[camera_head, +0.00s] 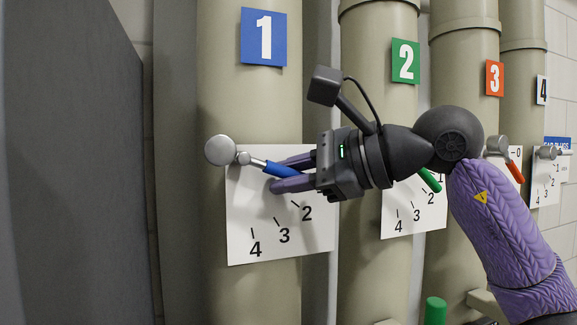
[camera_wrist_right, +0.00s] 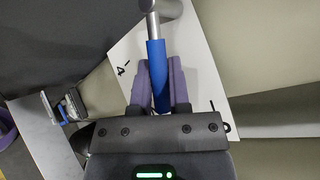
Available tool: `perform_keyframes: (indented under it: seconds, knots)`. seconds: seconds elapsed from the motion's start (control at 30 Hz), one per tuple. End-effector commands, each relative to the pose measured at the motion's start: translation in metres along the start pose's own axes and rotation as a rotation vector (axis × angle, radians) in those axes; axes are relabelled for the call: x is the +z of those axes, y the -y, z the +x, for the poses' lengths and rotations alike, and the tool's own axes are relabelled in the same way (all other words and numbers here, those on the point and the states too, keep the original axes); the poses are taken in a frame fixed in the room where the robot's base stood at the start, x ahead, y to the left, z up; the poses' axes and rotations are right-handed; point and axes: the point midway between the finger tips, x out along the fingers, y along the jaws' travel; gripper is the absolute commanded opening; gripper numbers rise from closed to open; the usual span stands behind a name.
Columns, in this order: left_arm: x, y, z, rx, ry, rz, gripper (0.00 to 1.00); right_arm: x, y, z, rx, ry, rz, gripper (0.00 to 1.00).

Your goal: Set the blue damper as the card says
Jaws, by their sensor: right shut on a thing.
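The blue damper handle (camera_head: 280,168) sticks out from a grey pivot (camera_head: 221,150) on pipe 1 and points right, tilted slightly down. My right gripper (camera_head: 281,174) is shut on it, with purple fingers on either side. The right wrist view shows the blue handle (camera_wrist_right: 156,75) between those fingers (camera_wrist_right: 158,85). A white dial plate (camera_head: 240,215) behind the handle shows marks 2, 3 and 4 below it. The gripper hides the plate's upper right part. The handle lies above the 2 mark. My left gripper is not in view.
Pipes with number signs 2 (camera_head: 405,62), 3 (camera_head: 494,78) and 4 (camera_head: 542,90) stand to the right. A green handle (camera_head: 430,180) and a red handle (camera_head: 516,172) sit there, partly behind my arm. A dark panel (camera_head: 70,160) stands at left.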

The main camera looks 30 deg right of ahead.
Motion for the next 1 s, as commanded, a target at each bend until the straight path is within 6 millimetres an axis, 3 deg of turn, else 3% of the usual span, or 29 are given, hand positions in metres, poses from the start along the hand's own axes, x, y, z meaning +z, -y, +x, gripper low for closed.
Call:
perform_keyframes:
  seconds: [0.07,0.1,0.13,0.47,0.8,1.0]
  knots:
    - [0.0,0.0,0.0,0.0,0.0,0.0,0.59,0.001,0.001,-0.001,-0.004,0.003,-0.001,0.0]
    - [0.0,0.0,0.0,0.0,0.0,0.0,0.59,0.001,0.001,-0.001,-0.004,0.003,-0.001,0.3]
    - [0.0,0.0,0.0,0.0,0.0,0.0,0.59,0.001,0.001,-0.001,-0.004,0.003,0.0,0.36]
    - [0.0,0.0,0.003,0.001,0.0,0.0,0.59,0.0,0.0,-0.006,-0.003,0.002,0.001,0.36]
    - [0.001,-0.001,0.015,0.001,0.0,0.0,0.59,0.0,0.0,-0.085,-0.007,0.002,0.0,0.36]
    - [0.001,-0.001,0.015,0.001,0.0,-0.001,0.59,0.0,0.0,-0.1,-0.003,0.003,0.0,0.36]
